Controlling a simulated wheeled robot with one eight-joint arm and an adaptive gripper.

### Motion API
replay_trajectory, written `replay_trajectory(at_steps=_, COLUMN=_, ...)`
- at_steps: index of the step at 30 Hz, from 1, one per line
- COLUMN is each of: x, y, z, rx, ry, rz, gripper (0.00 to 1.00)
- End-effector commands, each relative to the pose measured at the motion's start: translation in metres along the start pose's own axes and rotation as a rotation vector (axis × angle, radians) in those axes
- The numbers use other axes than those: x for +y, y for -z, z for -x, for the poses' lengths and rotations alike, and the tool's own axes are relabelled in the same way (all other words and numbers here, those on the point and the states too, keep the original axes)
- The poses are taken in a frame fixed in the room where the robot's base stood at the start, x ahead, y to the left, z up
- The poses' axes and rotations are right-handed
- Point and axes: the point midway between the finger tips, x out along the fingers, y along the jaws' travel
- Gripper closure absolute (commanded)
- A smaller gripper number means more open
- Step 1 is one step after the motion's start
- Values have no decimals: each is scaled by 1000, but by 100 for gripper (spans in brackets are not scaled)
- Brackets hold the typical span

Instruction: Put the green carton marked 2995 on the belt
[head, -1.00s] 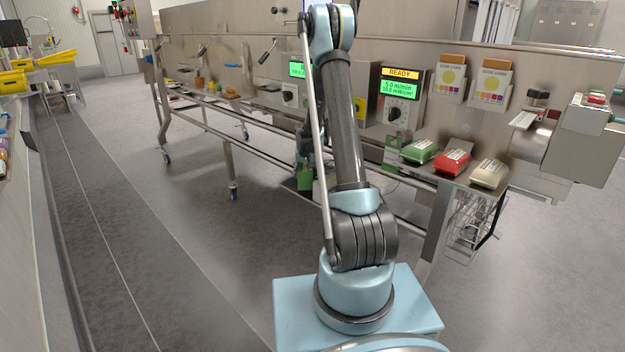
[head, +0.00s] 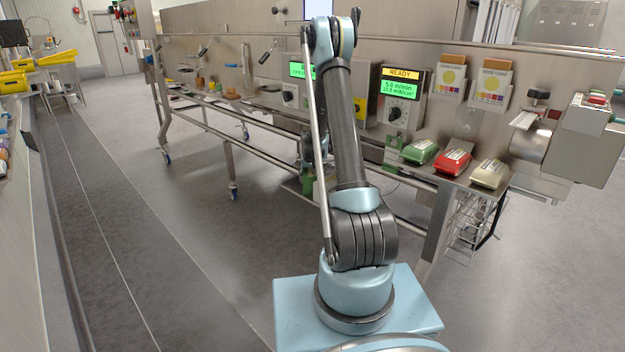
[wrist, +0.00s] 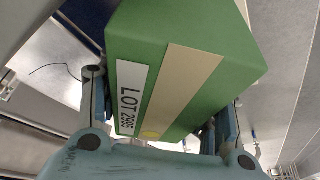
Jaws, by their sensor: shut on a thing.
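The green carton (wrist: 215,75) fills the middle of the wrist view. It has a white label reading LOT 2995, a beige stripe and a yellow dot. My gripper (wrist: 165,100) is shut on it, with one finger on each side. The carton looks tilted in the wrist view. In the head view my arm hides most of the gripper, and green patches show beside the arm; I cannot tell which is the carton. A dark blue strip (wrist: 88,18) shows at the top left of the wrist view; I cannot tell whether it is the belt.
A long steel machine stands beyond my arm, with a READY panel (head: 401,95). Green (head: 419,151), red (head: 453,162) and cream (head: 489,173) packs lie on its right shelf. A wire basket (head: 468,225) hangs below. Open floor (head: 180,240) lies to the left.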

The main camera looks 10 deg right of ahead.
Motion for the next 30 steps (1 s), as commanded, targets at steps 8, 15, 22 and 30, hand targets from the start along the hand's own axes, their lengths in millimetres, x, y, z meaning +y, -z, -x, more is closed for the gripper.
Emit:
replay_trajectory(at_steps=8, x=1, y=0, z=-1, rx=0, ry=0, rz=-1, gripper=22)
replay_trajectory(at_steps=15, x=1, y=0, z=-1, rx=0, ry=-1, rz=-1, gripper=22)
replay_trajectory(at_steps=22, x=1, y=1, z=13, rx=0, ry=-1, rz=-1, gripper=22)
replay_trajectory(at_steps=30, x=2, y=0, z=50, rx=0, ry=-1, rz=-2, gripper=22)
